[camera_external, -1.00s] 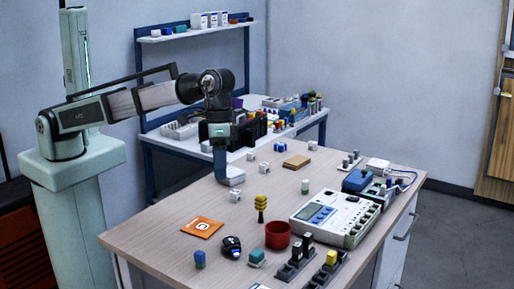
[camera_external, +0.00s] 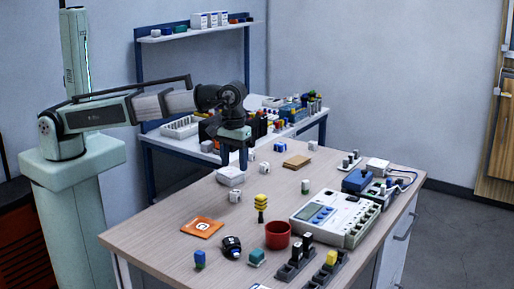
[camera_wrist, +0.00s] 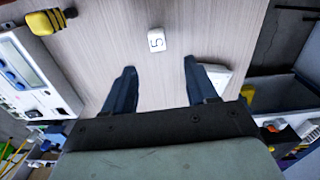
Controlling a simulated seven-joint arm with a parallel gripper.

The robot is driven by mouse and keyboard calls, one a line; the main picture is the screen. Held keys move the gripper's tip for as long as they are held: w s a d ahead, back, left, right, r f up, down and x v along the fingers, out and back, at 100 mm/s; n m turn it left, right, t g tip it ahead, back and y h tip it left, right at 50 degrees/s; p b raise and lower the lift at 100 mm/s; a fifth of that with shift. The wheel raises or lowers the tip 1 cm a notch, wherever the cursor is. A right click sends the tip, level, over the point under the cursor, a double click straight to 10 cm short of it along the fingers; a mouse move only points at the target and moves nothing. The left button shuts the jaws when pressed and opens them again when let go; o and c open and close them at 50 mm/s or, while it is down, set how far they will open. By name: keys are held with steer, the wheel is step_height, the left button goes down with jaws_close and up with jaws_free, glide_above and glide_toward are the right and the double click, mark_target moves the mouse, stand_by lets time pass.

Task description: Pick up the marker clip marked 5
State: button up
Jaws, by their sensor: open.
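The marker clip marked 5 (camera_wrist: 156,40) is a small white block with a dark 5 on its top face, lying on the wooden table just beyond my fingertips in the wrist view. In the external view it appears to be the small white block (camera_external: 235,196) in front of a white box; the digit is too small to read there. My gripper (camera_wrist: 160,66) has its two dark fingers apart with nothing between them. In the external view my gripper (camera_external: 234,165) hangs above the table near the white box, behind and above the clip.
The white box (camera_external: 230,176) stands close to the clip; a stacked yellow piece (camera_external: 262,203) is to its right. An orange card (camera_external: 202,227), red cup (camera_external: 277,236) and white meter (camera_external: 338,217) lie farther off.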

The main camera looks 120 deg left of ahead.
mark_target(235, 191)
steer(key=shift+w+d+f, duration=0.1)
steer(key=shift+f, duration=2.15)
steer(key=shift+w+d+f, duration=0.1)
steer(key=shift+f, duration=2.1)
jaws_close()
steer(key=shift+r, duration=0.1)
